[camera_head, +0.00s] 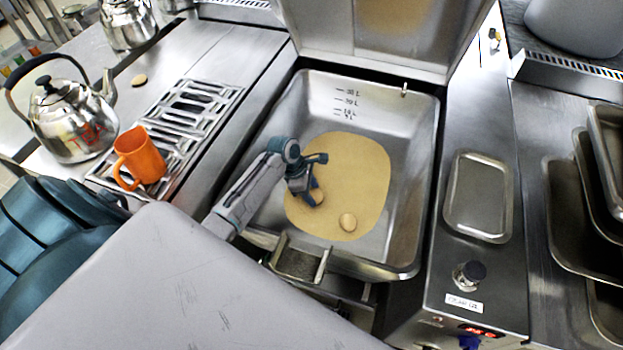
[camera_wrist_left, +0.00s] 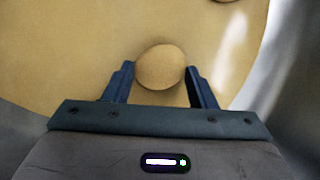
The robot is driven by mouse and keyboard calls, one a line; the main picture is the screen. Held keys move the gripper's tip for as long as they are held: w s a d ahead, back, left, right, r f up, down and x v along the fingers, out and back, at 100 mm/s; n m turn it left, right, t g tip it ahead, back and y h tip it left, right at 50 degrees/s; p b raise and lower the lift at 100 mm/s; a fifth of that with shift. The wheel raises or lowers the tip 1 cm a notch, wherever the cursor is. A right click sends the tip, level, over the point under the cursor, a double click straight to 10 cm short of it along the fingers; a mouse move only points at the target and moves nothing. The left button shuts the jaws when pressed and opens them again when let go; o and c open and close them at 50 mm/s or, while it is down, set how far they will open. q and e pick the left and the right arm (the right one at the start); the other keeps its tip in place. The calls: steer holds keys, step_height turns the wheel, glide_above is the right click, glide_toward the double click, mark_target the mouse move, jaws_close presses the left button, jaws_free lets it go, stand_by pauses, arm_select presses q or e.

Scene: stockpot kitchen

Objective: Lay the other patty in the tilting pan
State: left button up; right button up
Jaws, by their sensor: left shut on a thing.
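The tilting pan (camera_head: 411,160) is open, with litre marks on its back wall and a tan patch (camera_head: 365,175) on its floor. My left gripper (camera_head: 311,195) reaches down into the pan, low over the left part of the patch. It is shut on a round tan patty (camera_head: 318,197), which sits between the two fingers in the left wrist view (camera_wrist_left: 161,67). I cannot tell whether this patty touches the pan floor. Another patty (camera_head: 348,221) lies flat on the patch, a little to the right and nearer the front. My right gripper is not in view.
A steel kettle (camera_head: 70,125) and an orange mug (camera_head: 140,158) stand left of the pan. A small tan disc (camera_head: 139,79) lies on the counter behind. A shallow tray (camera_head: 478,196) is right of the pan. The raised lid (camera_head: 380,30) stands behind it.

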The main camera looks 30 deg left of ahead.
arm_select(q)
steer(key=o, duration=1)
steer(key=shift+o, duration=0.2)
steer(key=shift+r, duration=0.1)
steer(key=v, duration=1)
steer(key=shift+r+b, duration=0.3)
steer(key=shift+b, duration=0.1)
steer(key=shift+s+a, duration=0.1)
steer(key=shift+a, duration=0.05)
